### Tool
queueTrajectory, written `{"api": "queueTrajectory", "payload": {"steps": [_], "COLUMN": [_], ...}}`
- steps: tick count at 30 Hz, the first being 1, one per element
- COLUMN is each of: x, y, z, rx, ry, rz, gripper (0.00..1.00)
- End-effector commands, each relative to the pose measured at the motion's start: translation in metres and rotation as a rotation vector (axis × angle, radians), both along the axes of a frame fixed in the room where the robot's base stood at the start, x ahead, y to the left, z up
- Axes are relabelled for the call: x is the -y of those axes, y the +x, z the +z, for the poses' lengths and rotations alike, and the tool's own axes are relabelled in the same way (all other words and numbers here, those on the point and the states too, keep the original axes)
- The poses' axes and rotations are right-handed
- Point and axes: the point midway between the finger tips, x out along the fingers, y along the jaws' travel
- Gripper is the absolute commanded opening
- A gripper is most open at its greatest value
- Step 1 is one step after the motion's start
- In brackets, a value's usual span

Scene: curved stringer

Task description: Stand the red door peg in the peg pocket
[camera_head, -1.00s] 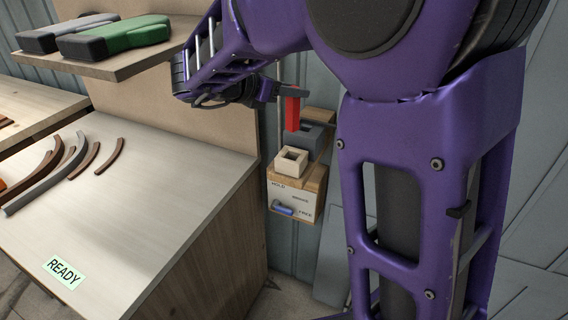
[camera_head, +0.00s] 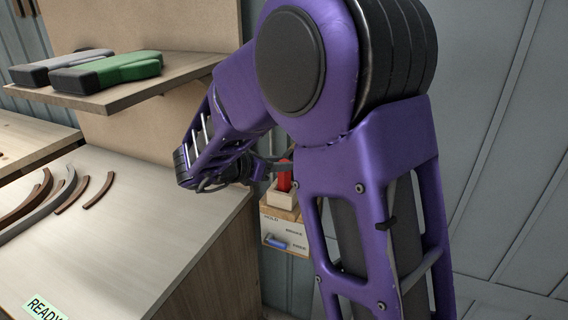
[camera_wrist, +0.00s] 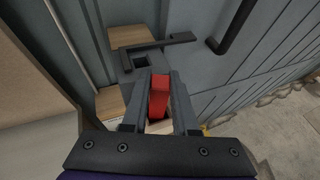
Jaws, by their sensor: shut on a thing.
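The red door peg (camera_head: 285,178) is upright in my gripper (camera_wrist: 158,76), between its two grey fingers. The peg also shows in the wrist view (camera_wrist: 158,101). In the head view, the peg's lower end meets the opening of the cream square pocket (camera_head: 281,199). I cannot tell how deep it is inside. In the wrist view, a sliver of the cream pocket (camera_wrist: 160,127) shows below the peg, mostly hidden by the fingers. My arm hides much of the gripper in the head view.
A grey block with a square hole (camera_wrist: 126,64) is beside the peg on the wooden wall shelf (camera_wrist: 111,102). A labelled panel with a blue handle (camera_head: 276,242) is below. The workbench (camera_head: 130,225) holds curved strips. An upper shelf (camera_head: 150,82) carries green and grey blocks.

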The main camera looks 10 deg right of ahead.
Motion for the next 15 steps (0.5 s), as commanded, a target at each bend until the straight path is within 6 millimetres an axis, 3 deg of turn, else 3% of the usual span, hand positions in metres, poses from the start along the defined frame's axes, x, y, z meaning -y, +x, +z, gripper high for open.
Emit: {"api": "queueTrajectory", "payload": {"steps": [4, 5, 9, 15], "x": [0.0000, 0.0001, 0.0001, 0.0001], "y": [0.0002, 0.0000, 0.0001, 0.0001], "z": [-0.0042, -0.0037, -0.0026, -0.0026], "rx": [0.001, 0.001, 0.001, 0.000], "ry": [0.000, 0.000, 0.000, 0.000], "rz": [0.000, 0.000, 0.000, 0.000], "gripper": [0.00, 0.29, 0.54, 0.57]}}
